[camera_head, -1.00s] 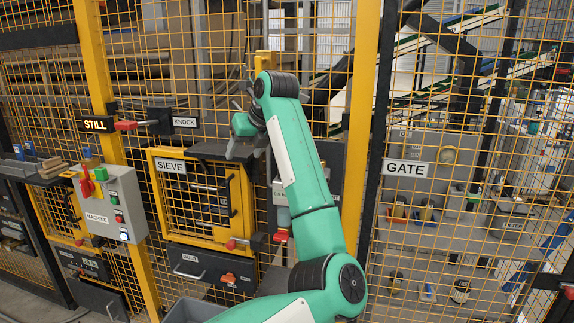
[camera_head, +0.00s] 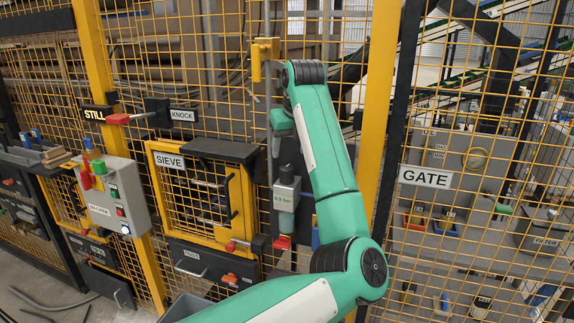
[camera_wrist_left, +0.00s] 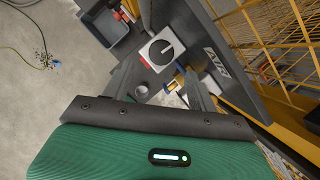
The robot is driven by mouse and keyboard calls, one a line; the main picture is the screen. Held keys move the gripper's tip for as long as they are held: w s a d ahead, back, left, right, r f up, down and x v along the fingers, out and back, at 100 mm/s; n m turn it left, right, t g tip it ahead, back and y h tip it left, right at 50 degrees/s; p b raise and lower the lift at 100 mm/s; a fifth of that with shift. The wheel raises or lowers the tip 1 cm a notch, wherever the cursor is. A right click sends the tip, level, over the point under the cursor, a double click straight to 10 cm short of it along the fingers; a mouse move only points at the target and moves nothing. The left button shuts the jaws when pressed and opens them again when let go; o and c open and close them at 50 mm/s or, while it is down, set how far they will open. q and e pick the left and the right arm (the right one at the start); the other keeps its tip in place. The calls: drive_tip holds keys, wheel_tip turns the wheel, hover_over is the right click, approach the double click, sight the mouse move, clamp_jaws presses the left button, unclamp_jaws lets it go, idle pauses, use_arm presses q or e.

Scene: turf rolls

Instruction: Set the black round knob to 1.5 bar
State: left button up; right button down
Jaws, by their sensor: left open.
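The black round knob (camera_head: 289,172) sits on top of a light grey regulator body (camera_head: 286,195), fixed at the panel behind my left arm. A bar reading shows on the body, too small to read surely. In the left wrist view the knob (camera_wrist_left: 161,47) shows from above as a dark disc with a white mark on a pale square. My left gripper (camera_head: 278,136) points down above the regulator, apart from the knob and partly hidden by its own wrist. In the wrist view its jaws (camera_wrist_left: 165,84) are open and empty. My right gripper is not in view.
A grey panel labelled AIR (camera_wrist_left: 216,60) stands beside the knob. The sieve door (camera_head: 190,190) and its dark ledge (camera_head: 222,150) are left of the regulator. A yellow post (camera_head: 382,90) and the mesh gate are to the right.

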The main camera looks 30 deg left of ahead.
sight(287, 167)
use_arm(q)
drive_tip(key=p+x, duration=0.2)
drive_tip(key=x, duration=0.5)
drive_tip(key=shift+a, duration=0.1)
drive_tip(key=shift+w+a+f, duration=0.1)
drive_tip(key=shift+w+f, duration=0.05)
drive_tip(key=shift+f, duration=0.25)
drive_tip(key=shift+w+f, duration=0.1)
drive_tip(key=shift+f, duration=0.2)
drive_tip(key=c, duration=1)
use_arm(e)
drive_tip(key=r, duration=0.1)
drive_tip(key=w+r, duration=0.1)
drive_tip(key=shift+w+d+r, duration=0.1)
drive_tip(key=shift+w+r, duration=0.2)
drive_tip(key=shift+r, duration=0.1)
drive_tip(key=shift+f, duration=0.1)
